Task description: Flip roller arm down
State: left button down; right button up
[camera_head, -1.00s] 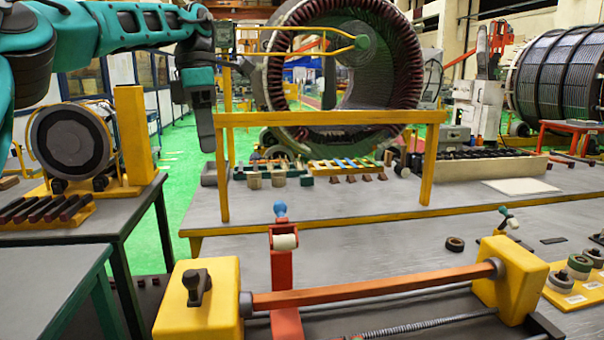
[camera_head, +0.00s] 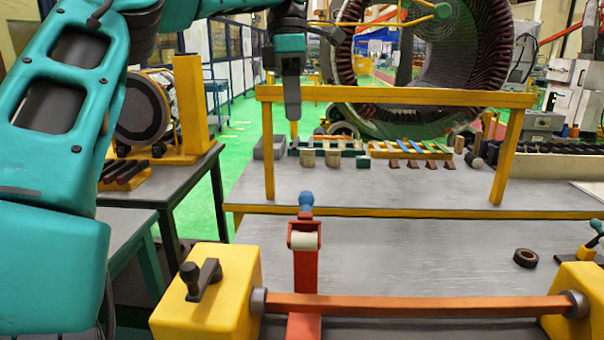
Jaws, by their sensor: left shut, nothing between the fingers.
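The roller arm (camera_head: 305,265) is a red upright bar with a white roller (camera_head: 304,241) and a blue knob (camera_head: 306,201) at its top. It stands up at the red-orange cross bar (camera_head: 420,307), between two yellow end blocks. My left gripper (camera_head: 293,115) points down, shut and empty, in the upper middle of the picture. In the picture it sits above and slightly left of the blue knob, clearly apart from it. Its depth relative to the knob is hard to tell. My right gripper is not in view.
A yellow frame (camera_head: 395,95) stands on the grey bench behind the roller arm. The left yellow block (camera_head: 207,297) carries a dark handle (camera_head: 200,278). A dark ring (camera_head: 526,258) lies at right. My left arm covers the left side. Bench space behind the cross bar is mostly clear.

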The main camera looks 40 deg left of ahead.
pick_arm(q)
jog(key=s+d+f+b, duration=0.2)
jog(key=d+f, duration=0.3)
jog(key=f, duration=0.5)
jog(key=shift+s+f, duration=0.25)
jog(key=shift+s, duration=0.35)
jog(key=shift+a, duration=0.1)
